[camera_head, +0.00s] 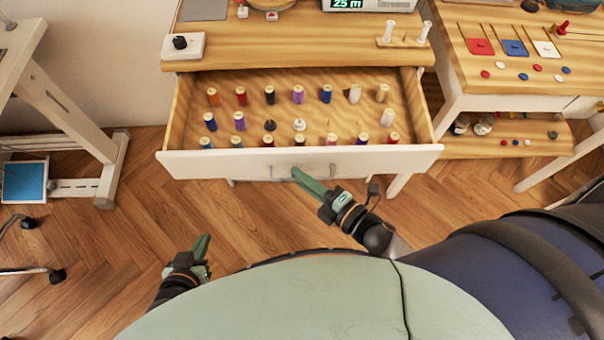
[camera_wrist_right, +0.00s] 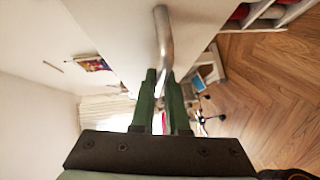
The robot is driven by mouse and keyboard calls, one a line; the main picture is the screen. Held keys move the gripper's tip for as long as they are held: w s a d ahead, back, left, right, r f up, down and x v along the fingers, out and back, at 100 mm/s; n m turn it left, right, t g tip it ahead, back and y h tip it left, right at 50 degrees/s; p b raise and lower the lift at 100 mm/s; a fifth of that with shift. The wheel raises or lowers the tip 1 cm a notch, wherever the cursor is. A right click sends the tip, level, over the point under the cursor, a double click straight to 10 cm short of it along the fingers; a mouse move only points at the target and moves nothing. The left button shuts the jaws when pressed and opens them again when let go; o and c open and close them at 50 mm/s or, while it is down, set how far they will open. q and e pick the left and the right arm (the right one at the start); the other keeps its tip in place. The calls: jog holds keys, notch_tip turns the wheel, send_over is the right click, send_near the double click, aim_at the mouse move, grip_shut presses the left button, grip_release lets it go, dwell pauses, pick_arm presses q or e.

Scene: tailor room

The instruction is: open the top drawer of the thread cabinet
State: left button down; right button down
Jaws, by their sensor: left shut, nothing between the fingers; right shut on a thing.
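The thread cabinet (camera_head: 188,59) stands ahead of me in the head view. Its top drawer (camera_head: 240,164) is pulled well out, showing several thread spools on pegs inside. The drawer's metal handle (camera_head: 268,172) is on the white front, partly hidden by my right gripper (camera_head: 301,176). My right gripper is shut on the handle; the handle also shows between its green fingers in the right wrist view (camera_wrist_right: 163,40).
On the cabinet top are a white box with a black knob (camera_head: 183,44) and a digital display device (camera_head: 370,4). A wooden table (camera_head: 470,72) with coloured pieces stands at the right. A white-legged stand (camera_head: 75,110) is at the left. The floor between is clear.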

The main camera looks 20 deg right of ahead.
jog(key=c, duration=0.9)
grip_release()
jog(key=v, duration=1.2)
jog(key=shift+s+d, duration=0.15)
jog(key=shift+s, duration=0.05)
